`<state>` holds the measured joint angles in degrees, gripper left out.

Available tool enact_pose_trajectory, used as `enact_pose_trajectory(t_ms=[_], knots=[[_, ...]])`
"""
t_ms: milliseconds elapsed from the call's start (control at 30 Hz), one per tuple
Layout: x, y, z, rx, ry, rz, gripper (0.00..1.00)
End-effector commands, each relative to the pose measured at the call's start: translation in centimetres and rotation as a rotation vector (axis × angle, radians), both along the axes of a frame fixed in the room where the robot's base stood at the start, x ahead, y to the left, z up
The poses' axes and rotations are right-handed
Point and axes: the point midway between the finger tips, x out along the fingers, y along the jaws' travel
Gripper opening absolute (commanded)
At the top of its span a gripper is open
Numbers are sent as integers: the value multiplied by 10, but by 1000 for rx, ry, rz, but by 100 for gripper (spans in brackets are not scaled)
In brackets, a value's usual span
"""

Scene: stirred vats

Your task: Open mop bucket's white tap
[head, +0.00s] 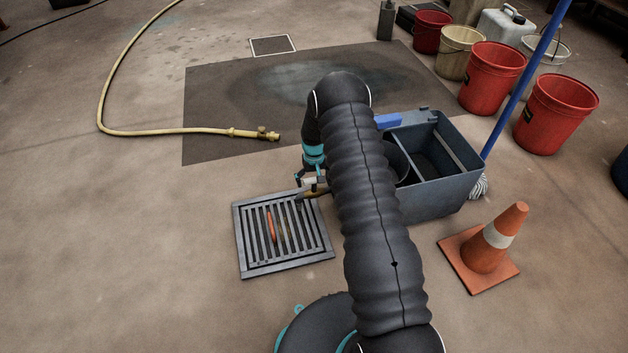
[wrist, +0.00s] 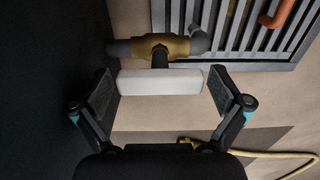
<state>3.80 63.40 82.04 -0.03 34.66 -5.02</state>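The mop bucket (head: 440,195) is a blue-grey tub standing right of my arm, which hides part of it. In the wrist view, the white tap handle (wrist: 160,82) is a pale bar lying crosswise on a dark stem. Behind it is a brass valve body (wrist: 160,47) with a grey pipe elbow at its right end. My gripper (wrist: 162,90) is open, with one finger near each end of the white bar and small gaps visible. In the head view my gripper (head: 313,180) is partly hidden beside the bucket's left side.
An orange cone (head: 508,222) stands at the right, near a blue mop handle (head: 520,85). A yellow hose (head: 180,131) lies at upper left. Several buckets stand at upper right.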

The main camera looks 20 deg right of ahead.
Motion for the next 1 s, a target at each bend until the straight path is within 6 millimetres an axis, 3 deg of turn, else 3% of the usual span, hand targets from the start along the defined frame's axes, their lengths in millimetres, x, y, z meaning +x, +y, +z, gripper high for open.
enact_pose_trajectory(t_ms=[367,800,1000], knots=[[1,0,11,0,-3,-1,100],[1,0,91,0,-4,-1,100],[1,0,113,0,-1,-1,100]])
